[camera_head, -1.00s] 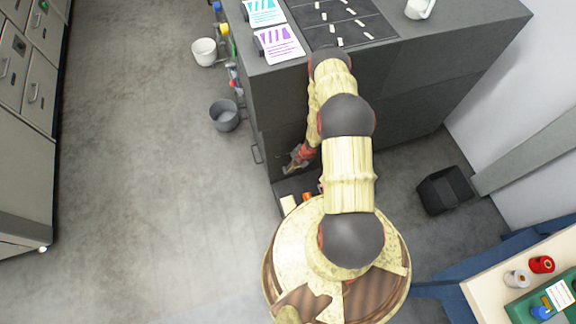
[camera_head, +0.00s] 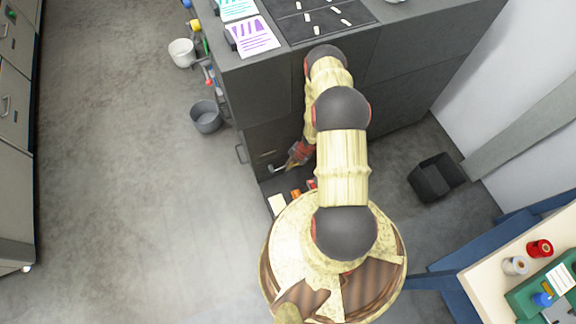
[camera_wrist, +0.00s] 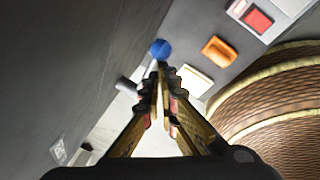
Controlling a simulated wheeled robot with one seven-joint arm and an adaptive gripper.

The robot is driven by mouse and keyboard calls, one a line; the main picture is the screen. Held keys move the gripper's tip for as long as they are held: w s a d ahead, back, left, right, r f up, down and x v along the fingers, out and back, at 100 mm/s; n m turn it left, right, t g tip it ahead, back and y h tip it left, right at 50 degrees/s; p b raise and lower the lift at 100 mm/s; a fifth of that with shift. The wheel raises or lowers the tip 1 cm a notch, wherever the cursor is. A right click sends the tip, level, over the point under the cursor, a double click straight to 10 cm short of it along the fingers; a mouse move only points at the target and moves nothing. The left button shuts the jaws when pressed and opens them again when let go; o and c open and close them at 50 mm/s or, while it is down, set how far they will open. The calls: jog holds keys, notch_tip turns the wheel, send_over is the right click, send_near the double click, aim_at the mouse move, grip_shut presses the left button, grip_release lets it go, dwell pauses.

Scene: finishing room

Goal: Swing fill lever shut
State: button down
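My gripper (camera_wrist: 160,75) points down the middle of the wrist view with its two fingers brought together, and nothing shows between them. A blue round knob (camera_wrist: 160,49) lies just beyond the fingertips; it may be the end of the fill lever, but its arm cannot be made out. I cannot tell whether the tips touch it. A dark cylinder (camera_wrist: 126,85) sits left of the fingers over a pale patch. In the head view my gripper (camera_head: 286,168) is low beside the dark grey cabinet (camera_head: 270,142), partly hidden by my arm.
An orange block (camera_wrist: 218,50), a cream block (camera_wrist: 196,81) and a red-and-white piece (camera_wrist: 257,20) lie right of the gripper, near my base. A grey bucket (camera_head: 206,117) and a black bin (camera_head: 437,178) stand on the floor. The floor at left is open.

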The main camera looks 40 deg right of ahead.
jog(key=shift+w+d+f, duration=0.15)
jog(key=shift+d+f, duration=0.2)
jog(key=shift+d, duration=0.15)
jog(key=shift+d+f+b, duration=0.1)
jog(key=shift+f+b, duration=0.05)
jog(key=shift+b, duration=0.2)
